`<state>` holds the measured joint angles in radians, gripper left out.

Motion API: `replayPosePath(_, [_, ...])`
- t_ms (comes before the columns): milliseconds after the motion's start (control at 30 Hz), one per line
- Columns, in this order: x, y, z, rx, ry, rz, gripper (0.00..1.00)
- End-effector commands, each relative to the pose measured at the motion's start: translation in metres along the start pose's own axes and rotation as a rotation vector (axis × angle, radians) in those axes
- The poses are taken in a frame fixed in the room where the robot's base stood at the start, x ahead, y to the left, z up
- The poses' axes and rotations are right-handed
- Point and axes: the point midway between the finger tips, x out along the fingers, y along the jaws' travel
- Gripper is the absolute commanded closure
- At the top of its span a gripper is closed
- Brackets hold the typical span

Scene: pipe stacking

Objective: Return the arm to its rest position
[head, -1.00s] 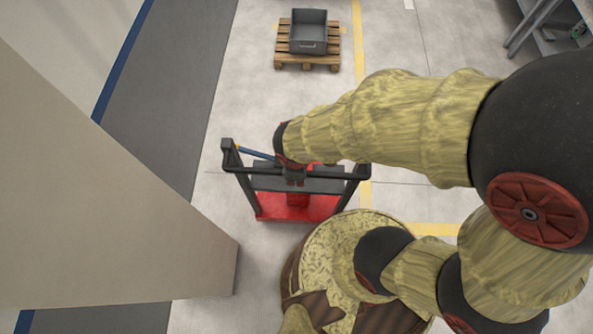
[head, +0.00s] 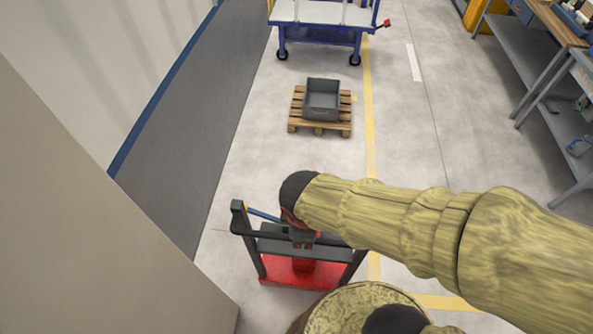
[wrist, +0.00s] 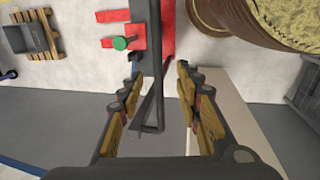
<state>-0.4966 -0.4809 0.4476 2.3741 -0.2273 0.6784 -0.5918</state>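My arm reaches in from the right in the head view. My gripper (head: 302,240) is over the red and black rack (head: 290,271), partly hidden by my own wrist. In the wrist view my gripper (wrist: 160,66) has its two fingers well apart, with nothing held between them. The rack's black frame (wrist: 157,128) shows beyond the gap, and a red part with a green round piece (wrist: 120,43) lies above left. A thin blue pipe (head: 262,214) lies near the rack's top left, close to my gripper; its far end is hidden.
A grey bin (head: 322,101) sits on a wooden pallet (head: 319,128) farther off. A blue and white cart (head: 320,12) stands behind it. A workbench (head: 545,65) is at the right, and a beige panel (head: 90,230) fills the left. Floor between rack and pallet is clear.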

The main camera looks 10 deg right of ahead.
Motion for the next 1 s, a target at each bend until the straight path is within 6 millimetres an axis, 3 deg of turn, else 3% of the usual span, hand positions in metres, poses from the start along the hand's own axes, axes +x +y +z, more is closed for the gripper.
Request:
replayPosePath(267, [0.000,0.000,0.000,0.023,-0.002,-0.001,0.65])
replayPosePath(467, [-0.003,-0.012,0.008,0.213,-0.029,-0.039,0.65])
replayPosePath(767, [-0.050,0.002,0.028,0.745,0.067,-0.035,0.65])
replayPosePath(1000, [-0.089,0.025,0.061,1.085,0.208,0.024,0.65])
